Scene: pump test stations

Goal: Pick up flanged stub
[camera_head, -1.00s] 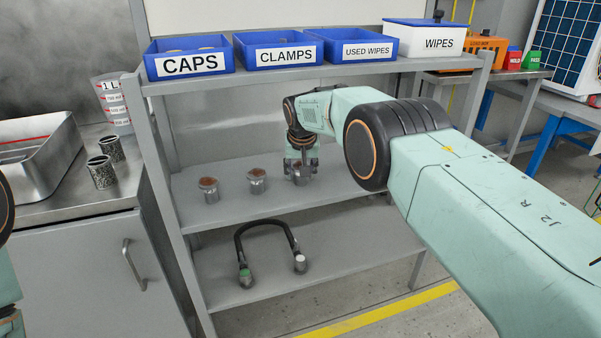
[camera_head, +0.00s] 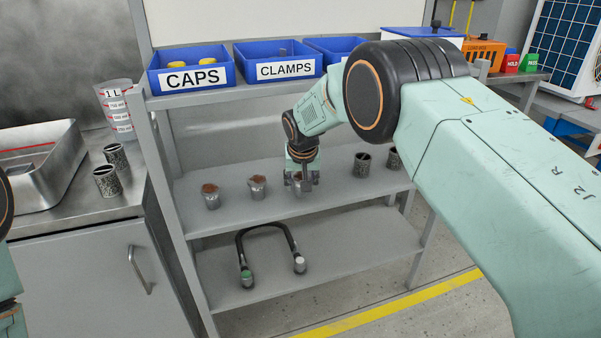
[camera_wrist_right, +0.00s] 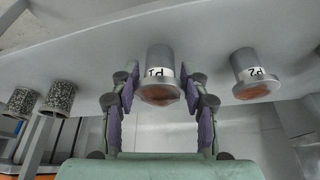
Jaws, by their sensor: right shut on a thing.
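The flanged stub with the label P1 (camera_wrist_right: 159,72) is a grey metal cylinder with a wider flange and a brownish end face. My right gripper (camera_wrist_right: 159,95) has its purple-padded fingers on both sides of it and is shut on it. In the head view the right gripper (camera_head: 301,183) points down at the middle shelf, with the stub (camera_head: 299,182) partly hidden between its fingers. I cannot tell whether the stub still touches the shelf. A second stub, P2 (camera_wrist_right: 250,75), stands beside it; it also shows in the head view (camera_head: 258,187). My left gripper is out of view.
A third similar stub (camera_head: 211,198) stands further left on the middle shelf (camera_head: 235,216). Two speckled cylinders (camera_head: 362,165) stand to the right of the gripper. Blue bins, CAPS (camera_head: 190,78) and CLAMPS (camera_head: 285,70), sit above. A hose (camera_head: 265,232) lies on the shelf below.

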